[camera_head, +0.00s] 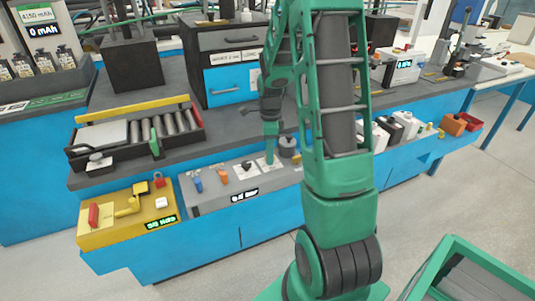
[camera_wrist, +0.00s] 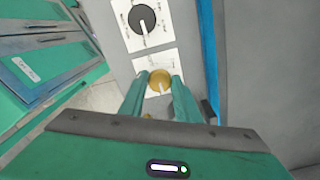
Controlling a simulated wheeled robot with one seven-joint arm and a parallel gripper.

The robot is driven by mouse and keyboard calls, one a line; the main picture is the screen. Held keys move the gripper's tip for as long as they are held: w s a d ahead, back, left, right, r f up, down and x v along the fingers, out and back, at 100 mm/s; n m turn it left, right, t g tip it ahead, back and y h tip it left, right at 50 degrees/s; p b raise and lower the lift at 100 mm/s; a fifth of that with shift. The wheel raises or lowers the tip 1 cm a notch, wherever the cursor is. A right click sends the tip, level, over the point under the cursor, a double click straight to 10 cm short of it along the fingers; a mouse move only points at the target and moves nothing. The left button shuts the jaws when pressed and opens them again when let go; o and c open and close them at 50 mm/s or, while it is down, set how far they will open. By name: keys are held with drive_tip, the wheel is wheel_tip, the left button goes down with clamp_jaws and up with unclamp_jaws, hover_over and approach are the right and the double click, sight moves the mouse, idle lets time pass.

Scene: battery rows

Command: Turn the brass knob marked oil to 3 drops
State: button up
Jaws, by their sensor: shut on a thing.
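The brass knob (camera_wrist: 159,80) sits on a white dial plate (camera_wrist: 168,59) on a grey panel in the wrist view. My gripper (camera_wrist: 160,84) is shut on the knob, one green finger on each side. The printed marks on the plate are too small to read, and I cannot tell where the knob points. In the head view my gripper (camera_head: 269,157) reaches down to the grey panel (camera_head: 215,204) and hides the knob.
A black knob (camera_wrist: 142,18) on its own white plate is beside the brass knob; it also shows in the head view (camera_head: 247,166). The grey panel carries an orange control (camera_head: 222,177), a blue one (camera_head: 197,181) and a grey cylinder (camera_head: 288,146). A yellow panel (camera_head: 95,238) stands at left.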

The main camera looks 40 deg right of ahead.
drive_tip(key=o, duration=1)
drive_tip(key=shift+w, duration=0.15)
drive_tip(key=shift+o, duration=0.2)
drive_tip(key=shift+r, duration=0.15)
wheel_tip(320, 180, up, 10)
drive_tip(key=shift+r, duration=0.25)
drive_tip(key=s+a+r+n, duration=0.1)
drive_tip(key=s+a+n, duration=0.2)
drive_tip(key=s+n, duration=0.3)
drive_tip(key=s+a+r+n, duration=0.1)
drive_tip(key=s+a+n, duration=0.3)
drive_tip(key=s+n, duration=0.3)
drive_tip(key=s+a+r+n, duration=0.1)
drive_tip(key=s+a+n, duration=0.2)
drive_tip(key=s, duration=1)
drive_tip(key=n, duration=0.3)
drive_tip(key=shift+s+a+r, duration=0.25)
drive_tip(key=shift+a+r, duration=0.05)
drive_tip(key=shift+a, duration=0.05)
